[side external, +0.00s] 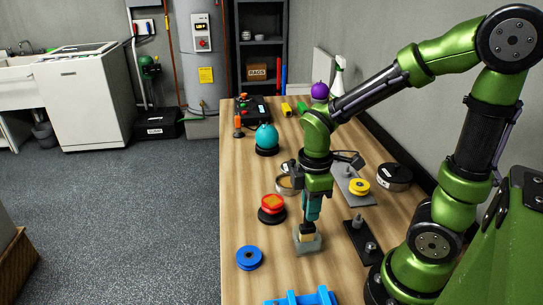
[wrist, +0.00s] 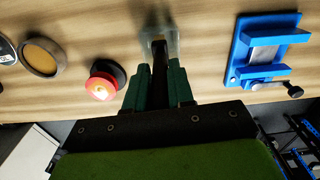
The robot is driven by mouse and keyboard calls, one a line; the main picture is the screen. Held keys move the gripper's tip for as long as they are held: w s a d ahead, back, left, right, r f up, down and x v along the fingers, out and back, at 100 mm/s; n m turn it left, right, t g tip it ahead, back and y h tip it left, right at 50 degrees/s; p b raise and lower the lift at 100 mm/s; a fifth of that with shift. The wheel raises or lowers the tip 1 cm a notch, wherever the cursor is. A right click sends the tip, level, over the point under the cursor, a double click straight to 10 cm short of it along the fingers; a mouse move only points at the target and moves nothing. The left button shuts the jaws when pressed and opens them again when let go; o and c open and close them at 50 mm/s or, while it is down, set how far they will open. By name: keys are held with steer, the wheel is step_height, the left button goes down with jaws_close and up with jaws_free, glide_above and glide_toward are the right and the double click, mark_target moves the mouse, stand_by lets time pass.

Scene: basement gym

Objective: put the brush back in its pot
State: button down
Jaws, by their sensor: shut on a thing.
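My gripper (side external: 312,212) points down over the wooden table and is shut on the brush. In the wrist view the brush (wrist: 160,62) shows as a dark strip between the teal fingers, its far end overlapping the pot. The pot (side external: 308,246) is a small grey, squarish holder standing on the table below my gripper; it also shows in the wrist view (wrist: 173,38). A tan part of the brush (side external: 306,231) shows under the fingers, at the top of the pot. I cannot tell how far it is inside. The fingers hide the part they grip.
A blue vise-like fixture (side external: 300,299) is at the front edge. A dark plate with posts (side external: 360,236) lies close on the right.

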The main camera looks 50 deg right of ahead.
steer(key=shift+f, duration=1)
steer(key=shift+f, duration=0.1)
steer(key=c, duration=1)
jaws_free()
